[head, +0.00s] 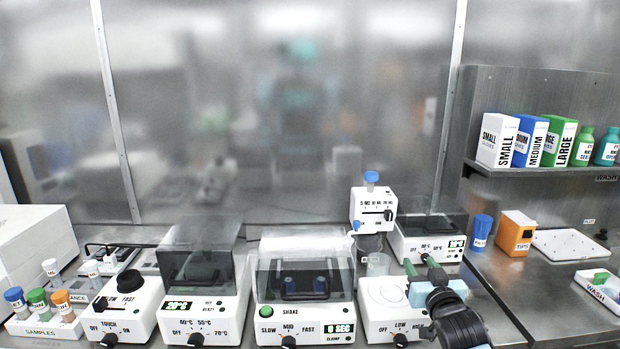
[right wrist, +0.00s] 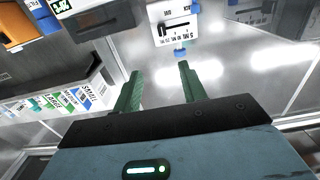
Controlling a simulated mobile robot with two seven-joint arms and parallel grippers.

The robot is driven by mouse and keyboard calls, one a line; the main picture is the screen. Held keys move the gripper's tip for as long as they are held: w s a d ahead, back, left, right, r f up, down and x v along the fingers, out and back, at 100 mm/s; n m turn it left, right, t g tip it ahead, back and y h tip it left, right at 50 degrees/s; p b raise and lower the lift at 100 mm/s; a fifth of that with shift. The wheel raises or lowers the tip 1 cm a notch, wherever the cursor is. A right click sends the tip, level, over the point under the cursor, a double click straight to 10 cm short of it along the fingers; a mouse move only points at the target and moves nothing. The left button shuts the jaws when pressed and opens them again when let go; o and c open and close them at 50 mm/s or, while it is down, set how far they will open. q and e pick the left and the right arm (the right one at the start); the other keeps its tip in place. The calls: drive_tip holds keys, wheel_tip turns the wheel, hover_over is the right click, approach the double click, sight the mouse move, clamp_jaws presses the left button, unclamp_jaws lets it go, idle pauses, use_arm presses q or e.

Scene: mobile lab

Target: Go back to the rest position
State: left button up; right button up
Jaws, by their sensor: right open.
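My right gripper (head: 420,266) is at the lower right of the head view, over the white stirrer-like device with LOW and HIGH marks (head: 385,296). Its two green fingers are apart. In the right wrist view the fingers of the right gripper (right wrist: 158,84) are spread with nothing between them. The white dispenser marked 5 ML (head: 373,205) is behind the gripper in the head view. It also shows beyond the fingertips in the wrist view (right wrist: 173,28). My left arm and gripper are not in view.
The shaker (head: 305,312), the heater (head: 202,308) and the touch mixer (head: 122,308) line the bench to the left. A samples rack (head: 45,327) is at far left. A shelf (head: 550,169) with glove boxes, an orange tips box (head: 516,233) and a wash tray (head: 590,281) are at right.

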drive_tip(key=s+f, duration=0.2)
drive_tip(key=f, duration=0.2)
drive_tip(key=s+a+f+g, duration=0.1)
drive_tip(key=s+f, duration=0.2)
drive_tip(key=f, duration=0.1)
drive_tip(key=s+f+g, duration=0.1)
drive_tip(key=s+f, duration=0.2)
drive_tip(key=f, duration=0.1)
drive_tip(key=shift+s+a+n+y, duration=0.1)
drive_tip(key=shift+a+n+y, duration=0.1)
drive_tip(key=shift+n+y, duration=0.1)
drive_tip(key=s+a+f+g+p, duration=0.1)
drive_tip(key=s+a+f+g, duration=0.15)
drive_tip(key=s+f, duration=1)
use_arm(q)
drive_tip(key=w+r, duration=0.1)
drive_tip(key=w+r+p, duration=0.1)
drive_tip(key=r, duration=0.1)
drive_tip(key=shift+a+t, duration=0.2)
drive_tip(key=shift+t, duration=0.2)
use_arm(e)
drive_tip(key=s+f+g, duration=0.2)
drive_tip(key=s+f, duration=0.1)
drive_tip(key=s, duration=1.2)
drive_tip(key=s+a+f+n+g, duration=0.1)
drive_tip(key=s+f+g, duration=0.1)
drive_tip(key=s, duration=1.3)
drive_tip(key=shift+s+a+f+g+y, duration=0.15)
drive_tip(key=shift+s+f+g+y, duration=0.25)
drive_tip(key=shift+f, duration=0.25)
